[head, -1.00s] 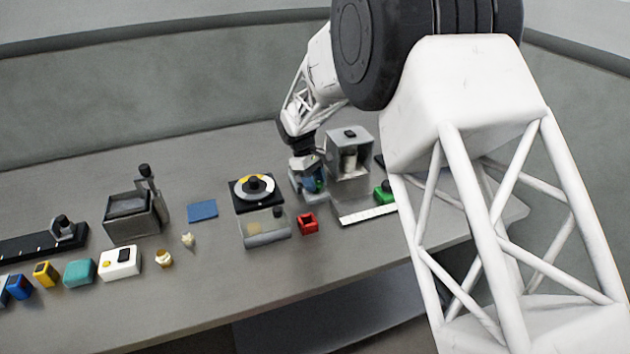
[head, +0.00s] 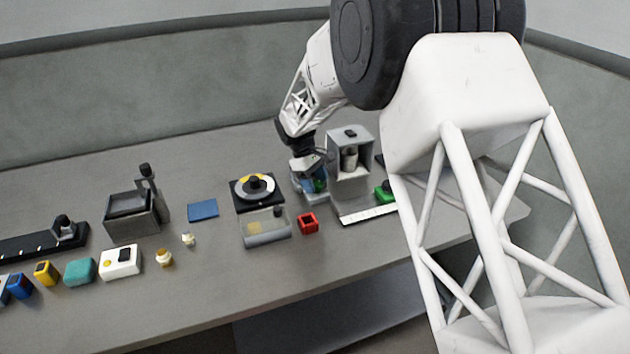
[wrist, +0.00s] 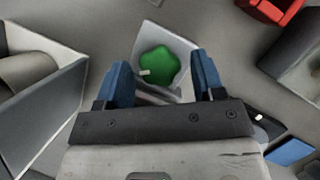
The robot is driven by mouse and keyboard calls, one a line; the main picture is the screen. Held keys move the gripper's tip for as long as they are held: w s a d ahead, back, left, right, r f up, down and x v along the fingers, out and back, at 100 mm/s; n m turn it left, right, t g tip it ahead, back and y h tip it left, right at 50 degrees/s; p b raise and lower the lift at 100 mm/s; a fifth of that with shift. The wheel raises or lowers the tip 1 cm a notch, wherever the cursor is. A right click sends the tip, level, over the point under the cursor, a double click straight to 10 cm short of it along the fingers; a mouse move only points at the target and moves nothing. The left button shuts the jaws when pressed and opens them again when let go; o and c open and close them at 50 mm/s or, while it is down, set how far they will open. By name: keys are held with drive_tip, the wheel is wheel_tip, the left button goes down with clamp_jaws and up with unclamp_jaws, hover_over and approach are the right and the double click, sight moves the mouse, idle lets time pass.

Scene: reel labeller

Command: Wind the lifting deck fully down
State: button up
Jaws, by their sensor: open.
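A green lobed knob (wrist: 158,66) with a small pale mark on its left side sits on a grey base (wrist: 178,95) in the wrist view. My gripper (wrist: 162,80) is open, its two blue fingers on either side of the knob. I cannot tell whether they touch it. In the head view my gripper (head: 312,178) is just left of a grey housing (head: 366,168) with a pale cylinder (head: 349,158) inside; the knob (head: 320,186) partly shows there. Which part is the lifting deck, and its height, I cannot make out.
A red hollow block (head: 308,224) and a clear-topped box (head: 266,230) stand in front. A dial on a black plate (head: 238,205) is to the left, then a blue pad (head: 203,210). A white strip (head: 365,215) and green-topped button (head: 384,191) lie right.

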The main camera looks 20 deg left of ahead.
drive_tip(key=shift+r, duration=0.1)
drive_tip(key=v, duration=0.7)
drive_tip(key=shift+a+r, duration=0.2)
drive_tip(key=shift+r, duration=0.2)
drive_tip(key=shift+s+d, duration=0.1)
idle(0.4)
drive_tip(key=d+y, duration=0.1)
drive_tip(key=s+d+m+y, duration=0.1)
drive_tip(key=y, duration=0.2)
drive_tip(key=shift+s+d+f+m+t+y, duration=0.3)
drive_tip(key=shift+s+d+f+t+y, duration=0.05)
drive_tip(key=shift+s+d+t+y, duration=0.05)
drive_tip(key=shift+s+d+r+m+t+y, duration=0.1)
drive_tip(key=shift+d+m+t+y, duration=0.55)
drive_tip(key=shift+d+y, duration=0.3)
drive_tip(key=shift+s+d+r+m+t+y, duration=0.15)
drive_tip(key=shift+d+m+t+y, duration=0.4)
drive_tip(key=shift+d+m+y, duration=0.3)
drive_tip(key=shift+d, duration=0.1)
drive_tip(key=shift+f, duration=0.1)
